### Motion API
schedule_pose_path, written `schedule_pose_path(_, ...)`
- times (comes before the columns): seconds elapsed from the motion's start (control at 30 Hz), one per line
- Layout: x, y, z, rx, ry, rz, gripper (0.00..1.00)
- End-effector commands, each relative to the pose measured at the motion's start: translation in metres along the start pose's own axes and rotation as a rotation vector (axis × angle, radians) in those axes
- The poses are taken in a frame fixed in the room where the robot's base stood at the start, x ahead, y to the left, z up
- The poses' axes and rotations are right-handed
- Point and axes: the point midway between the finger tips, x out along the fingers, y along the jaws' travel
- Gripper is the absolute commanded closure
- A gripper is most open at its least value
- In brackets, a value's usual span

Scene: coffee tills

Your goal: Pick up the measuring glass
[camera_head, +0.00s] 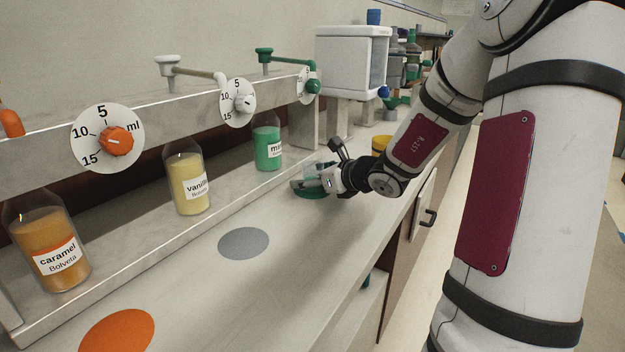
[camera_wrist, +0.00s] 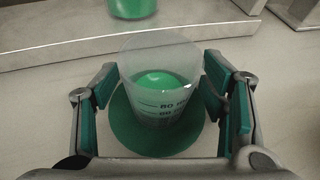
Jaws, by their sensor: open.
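The measuring glass (camera_wrist: 160,85) is a clear, upright cup with printed graduation marks and green liquid inside. In the wrist view it stands on a round green spot (camera_wrist: 135,140) on the counter. My gripper (camera_wrist: 167,90) is open, with one green-padded finger on each side of the glass; the glass is between them. I cannot tell whether the right finger touches it. In the head view my gripper (camera_head: 312,180) is low over the counter by the green spot (camera_head: 312,193), and the glass is hard to make out there.
Bottles of caramel (camera_head: 48,235), vanilla (camera_head: 186,180) and green mint-coloured syrup (camera_head: 267,143) stand on the ledge behind, with dials above. A grey spot (camera_head: 243,243) and an orange spot (camera_head: 117,330) lie bare on the counter. A white machine (camera_head: 350,60) stands farther back.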

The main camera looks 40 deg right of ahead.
Motion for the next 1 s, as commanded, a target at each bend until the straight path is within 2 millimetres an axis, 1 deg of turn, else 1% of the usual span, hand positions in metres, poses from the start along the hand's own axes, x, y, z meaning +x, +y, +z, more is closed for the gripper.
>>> schedule_pose_path(0.07, 0.0, 0.0, 0.0, 0.0, 0.0, 0.0, 0.34)
schedule_pose_path(0.1, 0.0, 0.0, 0.0, 0.0, 0.0, 0.0, 0.39)
schedule_pose_path(0.17, 0.0, 0.0, 0.0, 0.0, 0.0, 0.0, 0.52)
schedule_pose_path(0.2, -0.001, 0.0, 0.0, 0.0, 0.0, 0.0, 0.61)
schedule_pose_path(0.27, -0.001, 0.0, 0.0, 0.0, 0.0, 0.0, 0.75)
schedule_pose_path(0.3, -0.001, 0.0, 0.0, 0.0, 0.0, 0.0, 0.84)
schedule_pose_path(0.33, -0.001, 0.0, 0.0, 0.0, 0.0, 0.0, 0.88)
schedule_pose_path(0.73, -0.001, -0.001, 0.001, 0.0, 0.001, 0.0, 0.89)
schedule_pose_path(1.0, -0.005, -0.006, 0.011, -0.002, 0.001, 0.003, 0.89)
